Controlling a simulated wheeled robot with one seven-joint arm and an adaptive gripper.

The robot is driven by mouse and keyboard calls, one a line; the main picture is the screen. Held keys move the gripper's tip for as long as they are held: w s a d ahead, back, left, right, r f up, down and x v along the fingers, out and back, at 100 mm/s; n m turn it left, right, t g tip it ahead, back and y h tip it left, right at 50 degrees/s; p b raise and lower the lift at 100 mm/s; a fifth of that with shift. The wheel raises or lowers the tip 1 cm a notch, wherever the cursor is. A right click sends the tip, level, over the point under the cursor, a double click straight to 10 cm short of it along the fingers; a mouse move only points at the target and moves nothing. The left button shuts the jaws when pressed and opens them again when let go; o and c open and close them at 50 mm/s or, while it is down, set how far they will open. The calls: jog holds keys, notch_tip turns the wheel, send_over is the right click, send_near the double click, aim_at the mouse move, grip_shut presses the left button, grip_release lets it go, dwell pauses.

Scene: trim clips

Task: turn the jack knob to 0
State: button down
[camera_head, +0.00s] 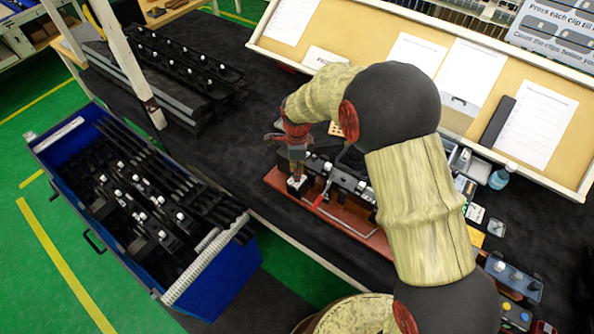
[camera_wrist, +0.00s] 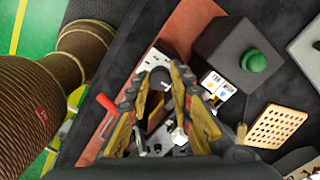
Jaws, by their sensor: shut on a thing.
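My gripper (camera_head: 297,180) reaches down at the left end of the red-brown fixture (camera_head: 276,180). In the wrist view, its yellow-and-dark fingers (camera_wrist: 161,80) stand on both sides of a dark rounded knob, which I take as the jack knob (camera_wrist: 160,76). They are shut on it. A white block (camera_wrist: 178,60) with small dark marks sits just beyond the knob. The number the knob points to cannot be read. The fingers hide much of the knob's sides. In the head view the knob is too small and covered to make out.
A red clamp handle (camera_wrist: 107,102) lies left of the fingers. A black box with a green button (camera_wrist: 254,61) and a perforated tan block (camera_wrist: 276,126) stand to the right. A blue bin (camera_head: 243,262) of black trim parts stands left of the table.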

jog(key=c, duration=1.6)
grip_release()
notch_tip(320, 180, up, 12)
